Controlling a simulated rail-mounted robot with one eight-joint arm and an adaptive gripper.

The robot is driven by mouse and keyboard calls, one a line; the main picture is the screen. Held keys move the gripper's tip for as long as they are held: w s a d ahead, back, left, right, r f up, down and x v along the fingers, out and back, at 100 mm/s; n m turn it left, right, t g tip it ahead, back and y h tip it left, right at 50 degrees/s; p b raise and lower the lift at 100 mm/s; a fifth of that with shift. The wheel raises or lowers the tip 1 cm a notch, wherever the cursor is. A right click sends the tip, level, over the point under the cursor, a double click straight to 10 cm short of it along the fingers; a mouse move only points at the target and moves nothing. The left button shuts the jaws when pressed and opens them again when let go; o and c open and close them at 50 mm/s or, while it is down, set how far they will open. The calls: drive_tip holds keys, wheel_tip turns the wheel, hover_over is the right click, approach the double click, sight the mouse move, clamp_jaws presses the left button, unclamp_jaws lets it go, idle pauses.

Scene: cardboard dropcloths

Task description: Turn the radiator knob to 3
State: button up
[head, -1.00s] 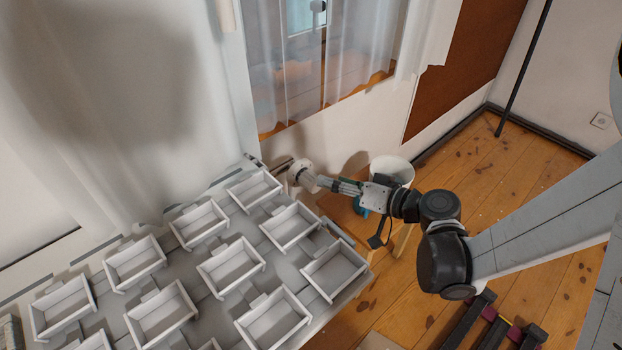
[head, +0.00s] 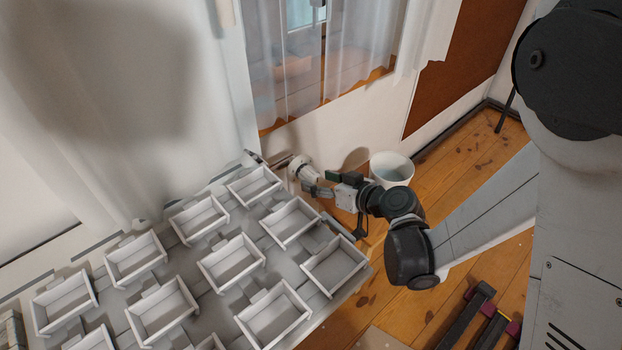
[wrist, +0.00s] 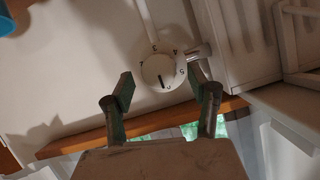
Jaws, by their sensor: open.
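The radiator knob (head: 299,166) is a white round dial at the wall end of the radiator, by its far corner. In the wrist view the knob (wrist: 160,71) faces me, with dark numbers around its rim and a dark pointer mark on its face. My gripper (head: 318,185) is right beside the knob in the head view. In the wrist view my gripper (wrist: 162,87) is open, its two fingers on either side of the knob's lower part. I cannot tell whether either finger touches it.
A white bucket (head: 391,168) stands behind my gripper on the wooden floor (head: 470,160). A blue object (wrist: 8,20) shows at the wrist view's top left. Curtains hang behind.

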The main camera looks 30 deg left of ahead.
sight(317, 181)
drive_tip(key=shift+b+x, duration=0.35)
drive_tip(key=shift+x, duration=1.5)
drive_tip(key=shift+c, duration=0.2)
drive_tip(key=c, duration=1.1)
